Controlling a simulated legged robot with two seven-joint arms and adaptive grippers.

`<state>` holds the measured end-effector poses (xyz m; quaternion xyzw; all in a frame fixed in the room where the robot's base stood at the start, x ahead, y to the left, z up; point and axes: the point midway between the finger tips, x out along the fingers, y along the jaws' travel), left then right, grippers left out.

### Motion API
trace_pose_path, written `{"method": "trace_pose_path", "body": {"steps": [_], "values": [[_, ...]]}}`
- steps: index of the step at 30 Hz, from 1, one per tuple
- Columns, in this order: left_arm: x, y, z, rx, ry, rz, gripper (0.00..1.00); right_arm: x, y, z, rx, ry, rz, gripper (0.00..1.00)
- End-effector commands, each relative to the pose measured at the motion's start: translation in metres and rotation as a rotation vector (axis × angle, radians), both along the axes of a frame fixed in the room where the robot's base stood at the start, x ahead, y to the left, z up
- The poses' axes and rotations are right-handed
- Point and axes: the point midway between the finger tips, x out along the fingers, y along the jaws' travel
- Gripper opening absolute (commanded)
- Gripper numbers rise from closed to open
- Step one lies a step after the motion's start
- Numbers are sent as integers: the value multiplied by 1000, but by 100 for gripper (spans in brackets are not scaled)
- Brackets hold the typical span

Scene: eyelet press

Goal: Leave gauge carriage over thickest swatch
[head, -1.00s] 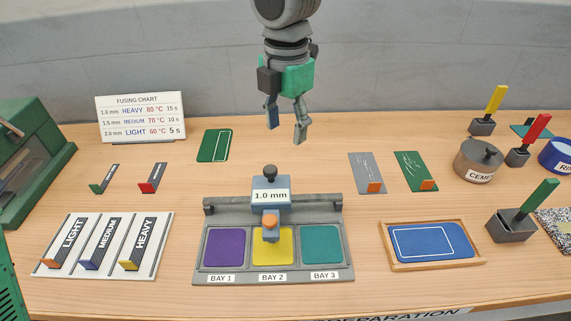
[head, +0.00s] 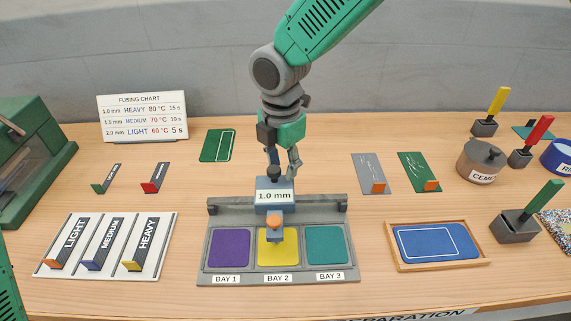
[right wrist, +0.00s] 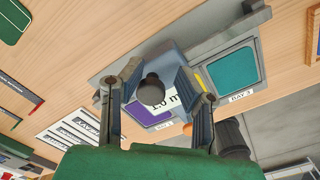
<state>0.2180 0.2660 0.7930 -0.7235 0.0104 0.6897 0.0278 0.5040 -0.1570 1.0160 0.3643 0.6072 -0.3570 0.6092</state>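The gauge carriage (head: 275,197) is a blue-grey block on a rail, reading "1.0 mm", with a dark knob (head: 273,172) on top. It stands behind and over bay 2, its orange-tipped probe (head: 274,224) above the yellow swatch (head: 278,250). A purple swatch (head: 229,248) lies in bay 1 and a teal swatch (head: 326,245) in bay 3. My right gripper (head: 282,168) points down at the knob. In the right wrist view its fingers (right wrist: 160,90) are apart on either side of the knob (right wrist: 151,90); contact cannot be seen. My left gripper is not in view.
The fusing chart (head: 141,117) stands at the back left. A rack (head: 154,266) of labelled strips is at the front left. A wooden tray with a blue panel (head: 437,243) lies right of the gauge. Brushes and a cement pot (head: 480,161) are further right.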

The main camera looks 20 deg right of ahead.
Motion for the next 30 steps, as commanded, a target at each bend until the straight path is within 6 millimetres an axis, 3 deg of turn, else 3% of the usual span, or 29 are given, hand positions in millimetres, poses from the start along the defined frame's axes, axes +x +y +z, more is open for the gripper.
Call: {"method": "trace_pose_path", "body": {"steps": [3, 17, 30], "values": [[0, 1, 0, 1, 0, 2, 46, -7, 7, 1, 1, 12, 9, 0], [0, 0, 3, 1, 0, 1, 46, -15, -11, 2, 17, 17, 7, 0], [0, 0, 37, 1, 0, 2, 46, -38, -86, 3, 6, 18, 7, 0]]}}
